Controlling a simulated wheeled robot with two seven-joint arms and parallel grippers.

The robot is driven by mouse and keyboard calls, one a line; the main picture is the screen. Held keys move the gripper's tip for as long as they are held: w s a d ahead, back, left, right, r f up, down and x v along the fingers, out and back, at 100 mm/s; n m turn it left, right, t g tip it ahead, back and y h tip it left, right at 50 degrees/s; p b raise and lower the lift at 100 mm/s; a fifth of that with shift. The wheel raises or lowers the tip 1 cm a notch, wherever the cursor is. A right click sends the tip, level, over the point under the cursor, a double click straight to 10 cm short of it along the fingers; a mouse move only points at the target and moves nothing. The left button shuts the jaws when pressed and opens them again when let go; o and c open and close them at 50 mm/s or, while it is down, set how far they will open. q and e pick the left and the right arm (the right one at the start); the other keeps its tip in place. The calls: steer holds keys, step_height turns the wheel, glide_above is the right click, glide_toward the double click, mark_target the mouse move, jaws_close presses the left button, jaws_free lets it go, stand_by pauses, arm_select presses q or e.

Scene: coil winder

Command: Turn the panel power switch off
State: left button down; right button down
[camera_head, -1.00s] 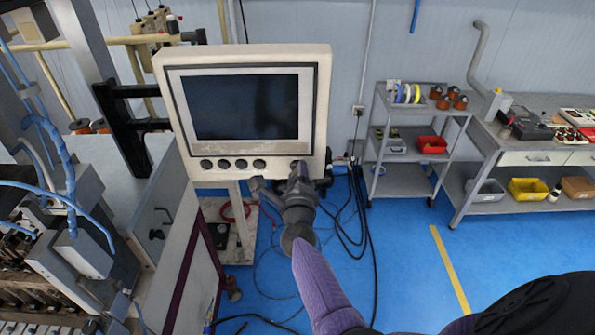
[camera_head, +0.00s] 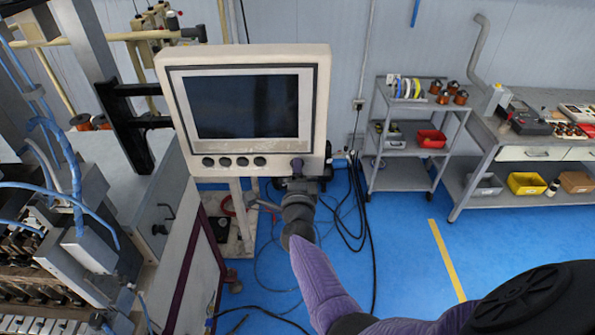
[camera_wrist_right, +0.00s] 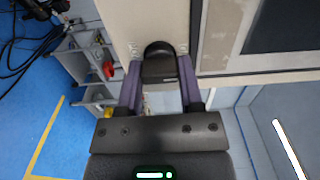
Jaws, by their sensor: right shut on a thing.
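The control panel (camera_head: 322,110) is a beige box with a dark screen, facing me left of centre in the head view. A row of dark round knobs runs along its lower edge. The power switch, a black knob (camera_wrist_right: 160,62), sits at the right end of that row. The switch's exact setting cannot be read. My left gripper is out of view.
A grey shelf cart (camera_head: 399,145) and a workbench (camera_head: 478,163) with bins stand at the right. Black cables lie on the blue floor behind my right arm. Machine parts and blue hoses (camera_head: 70,170) fill the left. Open floor lies between cart and arm.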

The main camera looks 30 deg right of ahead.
stand_by(0.4)
steer(key=shift+c, duration=1.2)
jaws_free()
